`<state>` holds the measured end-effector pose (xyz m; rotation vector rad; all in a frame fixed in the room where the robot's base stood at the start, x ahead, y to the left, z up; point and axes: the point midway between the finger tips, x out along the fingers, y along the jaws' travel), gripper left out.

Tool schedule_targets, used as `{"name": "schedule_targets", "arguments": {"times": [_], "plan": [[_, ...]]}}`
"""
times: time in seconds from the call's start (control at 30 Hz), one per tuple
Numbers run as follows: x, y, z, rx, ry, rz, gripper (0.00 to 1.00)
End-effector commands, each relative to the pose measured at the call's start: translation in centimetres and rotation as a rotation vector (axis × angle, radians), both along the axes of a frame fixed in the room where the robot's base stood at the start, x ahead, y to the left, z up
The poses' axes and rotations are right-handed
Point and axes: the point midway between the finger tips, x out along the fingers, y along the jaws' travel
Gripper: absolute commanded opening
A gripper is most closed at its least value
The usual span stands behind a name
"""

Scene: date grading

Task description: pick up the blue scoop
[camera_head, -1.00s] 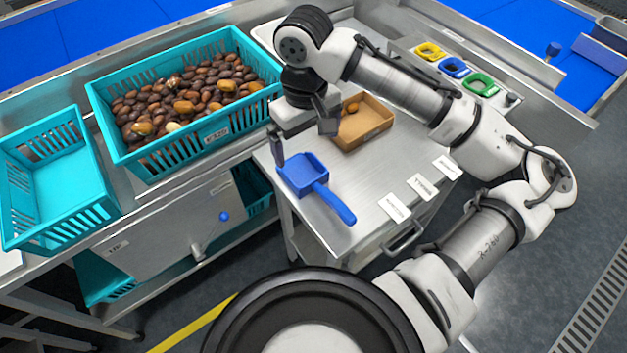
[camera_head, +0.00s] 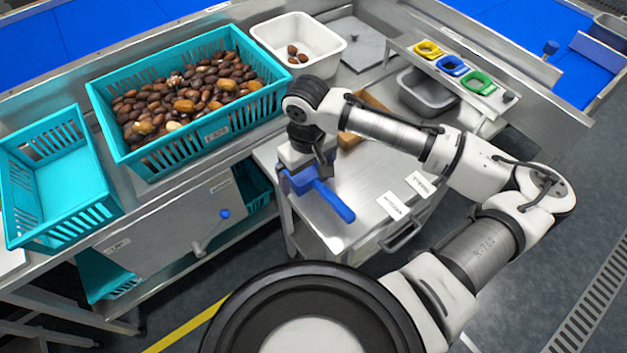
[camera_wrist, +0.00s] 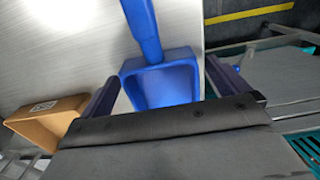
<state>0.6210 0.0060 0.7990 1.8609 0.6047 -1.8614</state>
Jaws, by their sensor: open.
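The blue scoop (camera_head: 328,199) lies on the steel cart top, its handle pointing to the lower right in the head view. My gripper (camera_head: 307,178) is down over the scoop's pan and hides much of it. In the wrist view the scoop (camera_wrist: 160,86) sits between the two fingers of my gripper (camera_wrist: 160,92), with its handle running up and away. The fingers are apart, one on each side of the pan. I cannot tell whether either finger touches it.
A cardboard box (camera_wrist: 43,122) stands on the cart beside my gripper, partly hidden by my arm in the head view. White labels (camera_head: 392,205) lie on the cart. A teal crate of dates (camera_head: 190,150) stands to the left. A white tub (camera_head: 335,62) is behind.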

Motion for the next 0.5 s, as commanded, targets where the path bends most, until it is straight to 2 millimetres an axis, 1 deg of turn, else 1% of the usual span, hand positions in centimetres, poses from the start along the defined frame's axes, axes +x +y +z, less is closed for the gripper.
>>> {"name": "schedule_targets", "arguments": {"times": [0.1, 0.5], "plan": [[0.00, 0.01, 0.01, 0.000, 0.000, 0.000, 1.00], [0.00, 0.02, 0.03, 0.001, 0.001, 0.000, 0.48]]}}
